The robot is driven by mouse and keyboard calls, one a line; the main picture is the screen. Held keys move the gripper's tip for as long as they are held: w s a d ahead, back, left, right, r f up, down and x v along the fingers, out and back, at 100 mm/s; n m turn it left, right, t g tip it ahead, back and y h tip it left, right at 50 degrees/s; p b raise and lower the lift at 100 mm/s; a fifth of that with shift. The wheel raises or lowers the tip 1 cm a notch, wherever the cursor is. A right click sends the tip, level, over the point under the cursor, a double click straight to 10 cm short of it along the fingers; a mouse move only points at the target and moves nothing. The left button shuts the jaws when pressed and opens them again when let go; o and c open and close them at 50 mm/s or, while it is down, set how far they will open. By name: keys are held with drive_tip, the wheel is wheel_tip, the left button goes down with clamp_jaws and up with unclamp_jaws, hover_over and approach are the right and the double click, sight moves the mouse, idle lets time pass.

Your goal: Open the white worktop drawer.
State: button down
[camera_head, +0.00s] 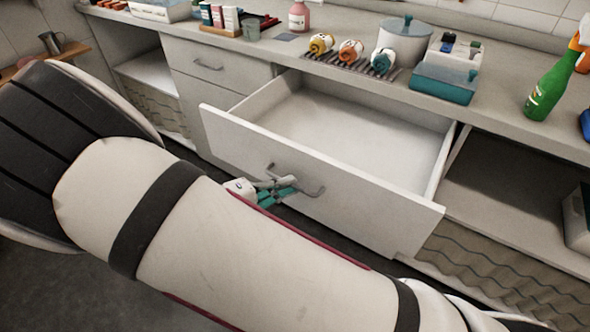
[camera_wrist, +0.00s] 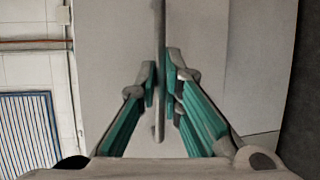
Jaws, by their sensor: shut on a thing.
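The white worktop drawer (camera_head: 345,130) is pulled far out of the counter in the head view, and its empty inside shows. Its front panel (camera_head: 350,205) carries a curved grey metal handle (camera_head: 313,191). My gripper (camera_head: 285,186) is at the left part of this handle, with its teal-lined fingers closed around it. In the wrist view the handle (camera_wrist: 159,70) runs upright between the fingertips of my gripper (camera_wrist: 161,85), against the pale drawer front (camera_wrist: 215,60). My arm hides part of the floor and the lower cabinet in the head view.
The worktop (camera_head: 335,70) above holds rolled towels on a rack (camera_head: 350,62), a grey pot (camera_head: 403,42), a teal-and-white box (camera_head: 444,82) and a green bottle (camera_head: 551,88). A closed drawer (camera_head: 215,65) is at left. An open shelf space (camera_head: 510,185) lies right.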

drive_tip(key=shift+s+a, duration=0.25)
drive_tip(key=shift+s, duration=0.05)
drive_tip(key=c, duration=1.7)
unclamp_jaws()
drive_tip(key=v, duration=1.2)
drive_tip(key=shift+w+a, duration=0.1)
